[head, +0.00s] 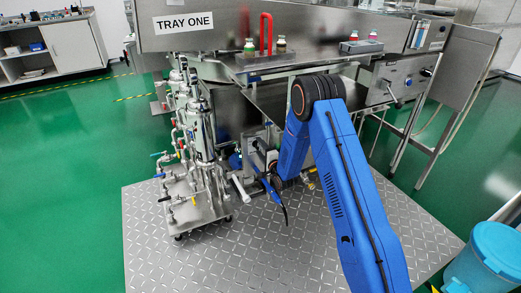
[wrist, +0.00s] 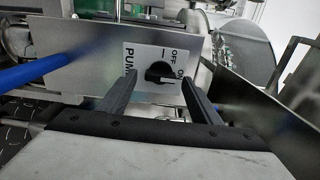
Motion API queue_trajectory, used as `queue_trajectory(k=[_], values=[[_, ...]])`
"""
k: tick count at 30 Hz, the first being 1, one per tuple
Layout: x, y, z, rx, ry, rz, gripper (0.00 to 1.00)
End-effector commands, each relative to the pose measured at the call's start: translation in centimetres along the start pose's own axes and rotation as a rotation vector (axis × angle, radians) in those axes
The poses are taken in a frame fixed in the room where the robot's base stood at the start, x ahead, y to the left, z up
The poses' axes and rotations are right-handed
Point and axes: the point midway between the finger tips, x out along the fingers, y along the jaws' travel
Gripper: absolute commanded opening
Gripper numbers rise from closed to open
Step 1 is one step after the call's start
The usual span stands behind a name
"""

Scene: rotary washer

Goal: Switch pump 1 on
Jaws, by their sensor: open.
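The pump switch is a black rotary knob (wrist: 159,73) on a white label plate (wrist: 133,52) in the wrist view. The plate reads PUMP, cut off by a finger, with OFF above the knob and ON to its right. I cannot tell for sure which mark the knob points to. My gripper (wrist: 160,80) is open. One finger is left of the knob and the other right of it, with gaps visible between them and the knob. In the head view my blue arm reaches down beneath the machine, and the switch cannot be made out.
A metal panel (wrist: 75,75) carries the label plate, and a blue bar (wrist: 35,68) crosses at left. A steel pipe and valve stand (head: 195,185) is left of my arm on the checkered metal floor plate (head: 235,265).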

Motion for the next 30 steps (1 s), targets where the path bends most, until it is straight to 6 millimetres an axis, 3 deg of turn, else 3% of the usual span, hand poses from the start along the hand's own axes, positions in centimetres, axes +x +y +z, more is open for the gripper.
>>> queue_trajectory(k=[8, 30], values=[[-1.8, 0.1, 0.0, 0.0, 0.0, 0.002, 0.58], [-15.5, 0.1, -0.1, 0.001, 0.0, 0.001, 0.58]])
